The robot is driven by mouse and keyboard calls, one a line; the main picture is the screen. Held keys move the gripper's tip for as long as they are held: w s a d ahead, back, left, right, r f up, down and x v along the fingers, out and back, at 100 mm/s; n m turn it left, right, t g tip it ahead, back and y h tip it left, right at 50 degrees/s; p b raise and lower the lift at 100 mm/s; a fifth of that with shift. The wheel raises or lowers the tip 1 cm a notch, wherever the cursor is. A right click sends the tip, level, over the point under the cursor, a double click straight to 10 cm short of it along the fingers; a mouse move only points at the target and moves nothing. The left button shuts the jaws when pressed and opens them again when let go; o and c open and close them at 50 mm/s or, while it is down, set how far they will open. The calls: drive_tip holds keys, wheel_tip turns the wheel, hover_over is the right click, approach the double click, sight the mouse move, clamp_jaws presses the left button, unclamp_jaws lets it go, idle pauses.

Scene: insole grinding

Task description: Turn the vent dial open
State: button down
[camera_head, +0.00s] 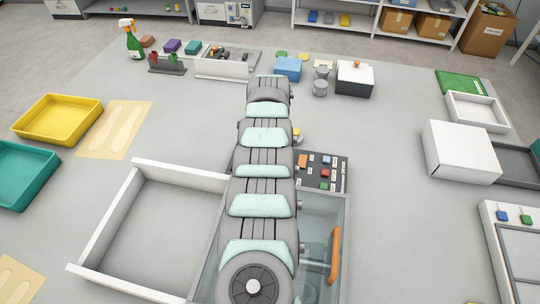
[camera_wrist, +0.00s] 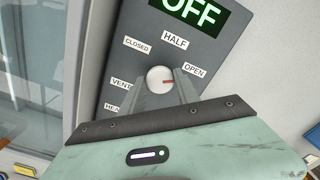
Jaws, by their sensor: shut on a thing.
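My gripper (camera_wrist: 160,82) is shut on the dial, one finger on each side. A green OFF display (camera_wrist: 190,10) shows at the top of the panel. In the head view my arm hides the dial and gripper; part of the panel (camera_head: 336,172) shows to the right, with coloured buttons.
A clear-topped box with an orange handle (camera_head: 335,255) stands in front of the panel. A white-walled open tray (camera_head: 95,240) lies to its left. A white box (camera_head: 460,152) stands at the right. Bare table lies between panel and white box.

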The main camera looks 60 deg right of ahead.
drive_tip(key=c, duration=0.9)
unclamp_jaws()
wheel_tip(320, 180, up, 11)
drive_tip(key=p, duration=0.1)
drive_tip(key=shift+f, duration=0.15)
